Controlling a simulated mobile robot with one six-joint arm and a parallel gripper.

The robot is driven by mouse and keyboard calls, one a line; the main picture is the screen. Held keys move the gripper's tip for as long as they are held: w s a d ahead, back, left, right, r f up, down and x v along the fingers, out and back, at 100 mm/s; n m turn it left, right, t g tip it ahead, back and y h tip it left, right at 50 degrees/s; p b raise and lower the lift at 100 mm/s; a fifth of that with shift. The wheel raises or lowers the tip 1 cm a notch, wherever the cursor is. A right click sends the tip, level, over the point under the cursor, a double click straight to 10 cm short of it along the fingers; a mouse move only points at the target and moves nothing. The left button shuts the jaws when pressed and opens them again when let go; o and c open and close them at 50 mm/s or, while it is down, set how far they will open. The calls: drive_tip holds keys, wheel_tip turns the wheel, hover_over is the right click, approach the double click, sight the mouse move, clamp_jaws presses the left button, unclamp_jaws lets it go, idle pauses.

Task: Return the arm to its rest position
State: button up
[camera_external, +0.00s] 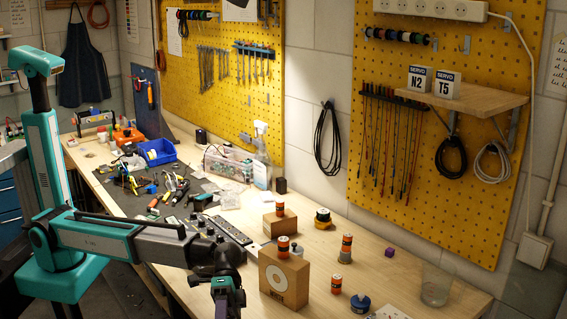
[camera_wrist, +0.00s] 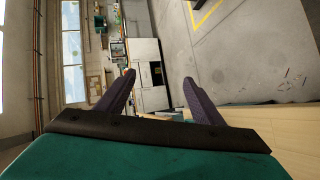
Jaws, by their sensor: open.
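My gripper (camera_external: 228,299) hangs at the end of my teal and grey arm, at the lower middle of the external view, in front of the bench's near edge. In the wrist view my gripper (camera_wrist: 160,97) shows two dark purple fingers spread wide apart with nothing between them. The wrist view looks out over the floor and a sideways room. The lower tip of my gripper is close to the bottom edge of the external view. No object is held.
A cardboard box (camera_external: 284,278) with an orange and black cylinder on top stands just right of my gripper. More cylinders, a blue-capped item (camera_external: 360,303) and a clear glass (camera_external: 437,285) stand farther right. A power strip (camera_external: 229,231) and scattered tools lie behind. The wooden bench (camera_external: 330,262) has bare patches.

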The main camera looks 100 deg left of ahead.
drive_tip(key=s+d+f+n+g+b, duration=0.15)
drive_tip(key=s+d+f, duration=0.25)
drive_tip(key=d+f, duration=0.45)
drive_tip(key=s+d+f+n+g+b, duration=0.1)
drive_tip(key=s+d+f+n+b, duration=0.25)
drive_tip(key=f, duration=0.85)
drive_tip(key=s+a+f+y, duration=0.1)
drive_tip(key=s+f, duration=0.1)
drive_tip(key=f, duration=0.4)
drive_tip(key=s+f+y, duration=0.1)
drive_tip(key=s+f, duration=0.2)
drive_tip(key=f, duration=0.4)
drive_tip(key=s+a+f+m+g+y+p, duration=0.1)
drive_tip(key=s+a+f+y, duration=0.3)
drive_tip(key=a+f, duration=0.75)
drive_tip(key=s+a+f+m+g+y+p, duration=0.15)
drive_tip(key=s+a+f, duration=0.5)
drive_tip(key=a, duration=0.75)
drive_tip(key=s+a+f+m+g+y+p, duration=0.1)
drive_tip(key=s+a+f+y, duration=0.2)
drive_tip(key=s+a, duration=0.7)
drive_tip(key=s+a+f+m+g+y+p, duration=0.1)
drive_tip(key=s+a+f, duration=0.4)
drive_tip(key=s+a, duration=0.6)
drive_tip(key=a+m+g+y, duration=0.1)
drive_tip(key=a+y, duration=0.1)
drive_tip(key=a, duration=0.2)
drive_tip(key=shift+p, duration=0.3)
drive_tip(key=shift+a+f+y, duration=0.1)
drive_tip(key=shift+y, duration=0.15)
